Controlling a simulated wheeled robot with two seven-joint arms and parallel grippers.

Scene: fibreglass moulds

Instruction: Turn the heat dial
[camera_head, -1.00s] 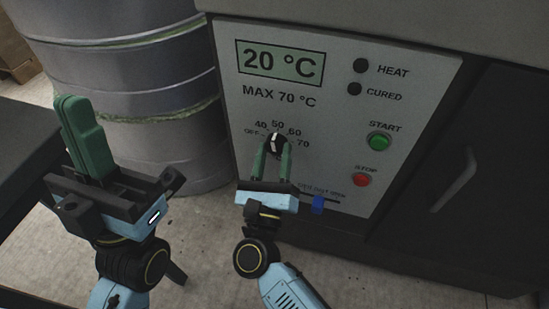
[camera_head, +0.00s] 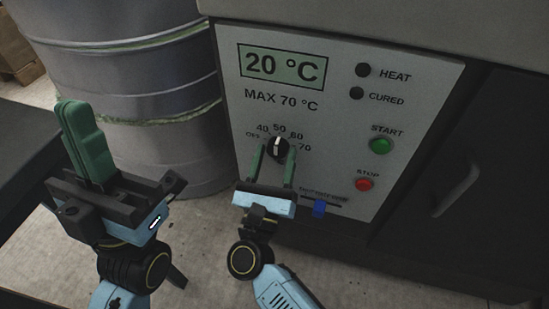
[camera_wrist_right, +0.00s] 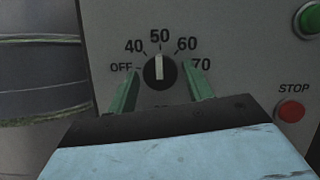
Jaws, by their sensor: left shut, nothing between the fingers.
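The heat dial (camera_head: 278,148) is a round black knob with a white pointer line on the grey oven panel. In the right wrist view the dial (camera_wrist_right: 160,72) points up at the 50 mark. My right gripper (camera_head: 276,152) is open in front of it, with one green finger at each side. In the right wrist view the fingers of this gripper (camera_wrist_right: 163,82) stand apart from the knob with gaps on both sides. My left gripper (camera_head: 74,106) is shut and empty, away to the left of the panel.
The display (camera_head: 283,66) reads 20 °C, beside dark HEAT and CURED lamps. A large grey drum (camera_head: 150,90) stands left of the panel.

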